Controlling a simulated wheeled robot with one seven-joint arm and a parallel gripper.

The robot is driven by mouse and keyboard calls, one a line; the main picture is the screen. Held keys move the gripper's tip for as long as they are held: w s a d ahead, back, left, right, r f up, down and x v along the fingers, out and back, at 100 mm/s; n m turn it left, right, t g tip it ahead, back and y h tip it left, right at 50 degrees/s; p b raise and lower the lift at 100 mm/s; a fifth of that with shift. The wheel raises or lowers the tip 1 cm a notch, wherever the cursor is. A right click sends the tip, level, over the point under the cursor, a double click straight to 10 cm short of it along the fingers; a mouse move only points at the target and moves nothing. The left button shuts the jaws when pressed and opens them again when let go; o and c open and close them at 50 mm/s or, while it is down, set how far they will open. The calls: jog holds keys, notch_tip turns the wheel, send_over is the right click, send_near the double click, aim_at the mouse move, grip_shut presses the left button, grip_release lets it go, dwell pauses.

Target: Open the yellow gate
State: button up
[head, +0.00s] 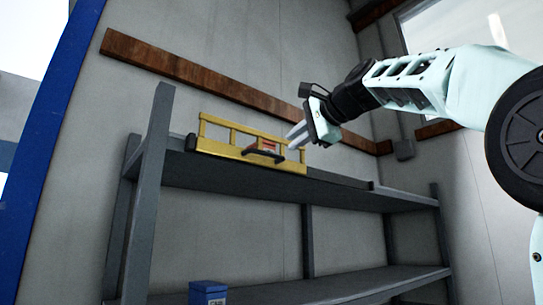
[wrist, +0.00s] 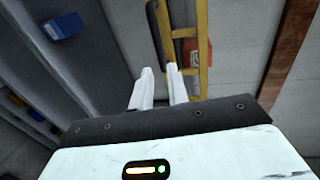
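The yellow gate (head: 228,151) is a low barred frame standing upright along the front of the upper shelf, apparently closed.
The grey shelf rack (head: 340,190) extends right of the gate. A blue box (head: 208,292) sits on the lower shelf. A rusty brown rail (head: 190,75) runs along the wall behind. A blue post (head: 60,130) stands at left. The space in front of the gate looks clear.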

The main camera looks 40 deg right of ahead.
aim_at(274, 155)
jog(key=p+x, duration=0.1)
jog(key=x, duration=0.8)
jog(key=shift+w, duration=0.3)
grip_shut()
